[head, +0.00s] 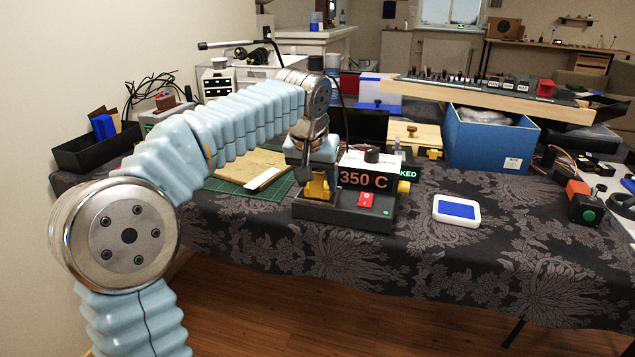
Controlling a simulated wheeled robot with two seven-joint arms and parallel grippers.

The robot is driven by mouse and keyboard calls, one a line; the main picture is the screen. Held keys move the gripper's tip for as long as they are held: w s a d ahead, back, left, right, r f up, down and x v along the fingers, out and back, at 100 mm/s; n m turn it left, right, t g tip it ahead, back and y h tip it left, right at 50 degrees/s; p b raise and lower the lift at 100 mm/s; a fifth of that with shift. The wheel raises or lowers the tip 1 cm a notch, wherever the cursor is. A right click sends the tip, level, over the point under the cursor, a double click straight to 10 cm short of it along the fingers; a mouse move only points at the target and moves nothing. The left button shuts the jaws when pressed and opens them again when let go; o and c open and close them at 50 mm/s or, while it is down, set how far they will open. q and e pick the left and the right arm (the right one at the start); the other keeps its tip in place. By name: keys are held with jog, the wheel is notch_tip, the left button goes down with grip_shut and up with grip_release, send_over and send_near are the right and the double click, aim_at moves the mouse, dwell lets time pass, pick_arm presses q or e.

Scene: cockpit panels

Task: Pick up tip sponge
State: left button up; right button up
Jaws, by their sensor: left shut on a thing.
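My left gripper (314,174) reaches in from the left and points down over the left part of the dark soldering station (340,213). Its fingers are shut on a small yellow piece (317,189), which looks like the tip sponge. The piece is low at the station's base, partly hidden by the gripper; I cannot tell whether it still touches the base. The station's black panel reads 350 C and has a red switch (366,200) below it. My right gripper is not in view.
A white block with a blue top (457,209) lies right of the station. A green mat with a board (250,168) lies to the left. A blue box (490,140) and a long keyed panel (490,97) stand behind. The front cloth (420,265) is clear.

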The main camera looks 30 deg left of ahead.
pick_arm(q)
notch_tip(320, 180, up, 2)
jog(key=shift+r, duration=0.25)
jog(key=d+r+p, duration=0.3)
jog(key=d+r, duration=0.7)
jog(key=d, duration=0.4)
jog(key=shift+s+r, duration=0.1)
